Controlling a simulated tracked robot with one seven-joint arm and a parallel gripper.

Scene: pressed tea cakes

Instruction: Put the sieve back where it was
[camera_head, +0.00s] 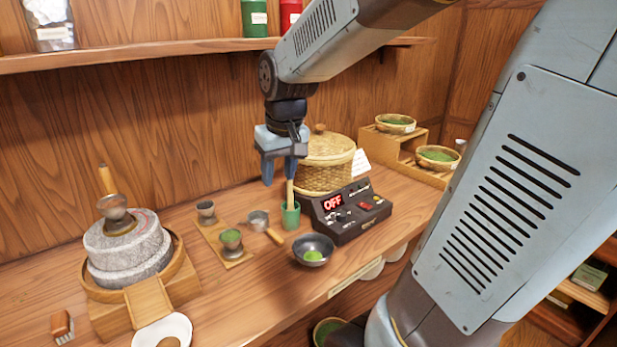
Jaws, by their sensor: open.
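My gripper (279,172) is open and points down above the table, with its fingers apart. One finger is close to the top of a wooden stick (290,192) standing in a green cup (290,216); I cannot tell whether they touch. A small grey metal cup-shaped tool (258,219) with a wooden handle lies on the table below and left of the gripper; it looks like the sieve, but its mesh is too small to see. A round metal piece (115,208) sits on the stone mill (130,250) and could also be a sieve.
A dark bowl (313,243) with green powder stands in front of a black control box (345,212) reading OFF. A lidded woven basket (323,165) is behind it. Two small cups stand on a wooden board (213,236). A shelf (150,55) runs above.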

